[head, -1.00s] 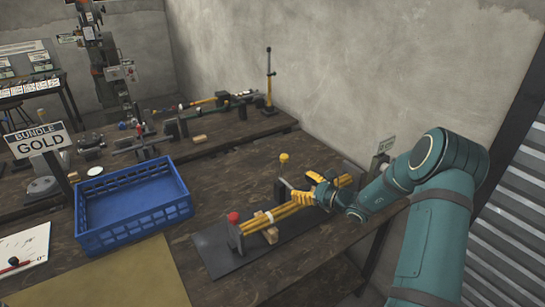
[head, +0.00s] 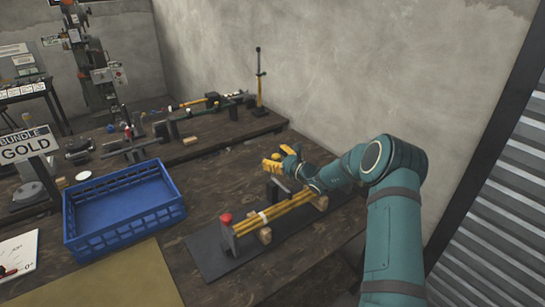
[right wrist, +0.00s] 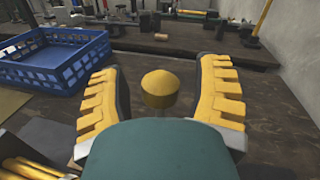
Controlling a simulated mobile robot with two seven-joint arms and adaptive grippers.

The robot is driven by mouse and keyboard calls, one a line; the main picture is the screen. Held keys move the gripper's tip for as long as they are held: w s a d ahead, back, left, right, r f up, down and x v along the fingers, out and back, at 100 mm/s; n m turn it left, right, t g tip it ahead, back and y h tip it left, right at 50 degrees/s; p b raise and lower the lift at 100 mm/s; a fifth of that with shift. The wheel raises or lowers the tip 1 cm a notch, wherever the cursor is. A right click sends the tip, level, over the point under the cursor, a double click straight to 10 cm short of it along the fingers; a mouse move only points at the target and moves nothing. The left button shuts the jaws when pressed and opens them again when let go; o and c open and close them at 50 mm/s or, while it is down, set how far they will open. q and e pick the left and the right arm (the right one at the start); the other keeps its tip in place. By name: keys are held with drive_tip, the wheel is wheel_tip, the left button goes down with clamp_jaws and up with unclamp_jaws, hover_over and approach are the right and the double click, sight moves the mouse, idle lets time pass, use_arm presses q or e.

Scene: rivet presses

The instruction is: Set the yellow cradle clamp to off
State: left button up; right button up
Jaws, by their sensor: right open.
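In the head view my right gripper (head: 280,157) is over the far side of the cradle and hides the knob. It is open and holds nothing. The cradle holds a bundle of yellow rods (head: 285,211), with a red-knobbed end post (head: 226,219) at its near left end. My left gripper is not in view.
The cradle's dark base plate (head: 206,258) lies on the wooden bench. A blue crate (head: 118,236) stands to its left, beside a sign reading BUNDLE GOLD (head: 27,147). Tools and a yellow upright lever (head: 260,88) stand on the bench behind. A concrete wall is at the right.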

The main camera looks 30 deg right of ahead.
drive_tip(key=shift+w+a, duration=0.15)
drive_tip(key=shift+w, duration=0.4)
clamp_jaws()
drive_tip(key=shift+w+f, duration=0.1)
drive_tip(key=shift+f, duration=0.05)
